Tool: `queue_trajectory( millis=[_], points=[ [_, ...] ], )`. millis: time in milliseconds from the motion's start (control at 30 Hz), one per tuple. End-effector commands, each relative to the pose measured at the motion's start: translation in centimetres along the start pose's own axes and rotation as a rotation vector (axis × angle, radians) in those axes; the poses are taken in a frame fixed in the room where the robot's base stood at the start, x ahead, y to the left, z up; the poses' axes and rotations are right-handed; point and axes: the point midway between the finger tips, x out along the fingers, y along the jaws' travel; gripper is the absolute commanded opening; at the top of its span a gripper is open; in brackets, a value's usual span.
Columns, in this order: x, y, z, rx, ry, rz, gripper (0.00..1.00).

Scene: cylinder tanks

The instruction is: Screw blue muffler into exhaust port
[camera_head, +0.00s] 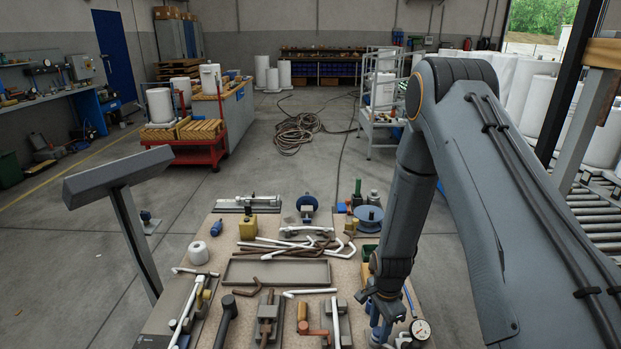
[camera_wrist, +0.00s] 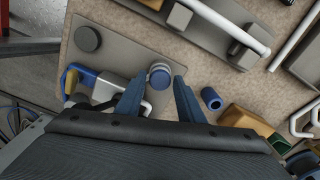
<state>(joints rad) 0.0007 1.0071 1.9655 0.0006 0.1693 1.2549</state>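In the wrist view my gripper (camera_wrist: 160,82) is open, its two blue fingers apart. A round blue-and-white piece (camera_wrist: 160,75) on a grey plate (camera_wrist: 112,62) shows between and just beyond the fingertips; I cannot tell whether it is a port or a fitting. A short blue cylinder with a dark open end (camera_wrist: 211,98), which looks like the blue muffler, lies on the bench right of the right finger. In the head view my gripper (camera_head: 382,322) points down at the bench's front right, and the muffler cannot be made out there. No exhaust port can be clearly identified.
Left of the fingers are a blue-and-yellow part (camera_wrist: 72,80) and a bent white pipe (camera_wrist: 112,85). A brass-coloured block (camera_wrist: 245,120) lies to the right. The bench also holds a gauge (camera_head: 420,329), an empty tray (camera_head: 275,272) and loose pipes (camera_head: 300,246).

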Motion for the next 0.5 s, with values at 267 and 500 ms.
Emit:
queue_trajectory(
  millis=[267,500],
  points=[
    [-0.02,-0.02,-0.01,-0.347,0.000,0.000,0.35],
    [-0.02,-0.04,-0.02,-0.601,0.000,0.000,0.35]
  ],
)
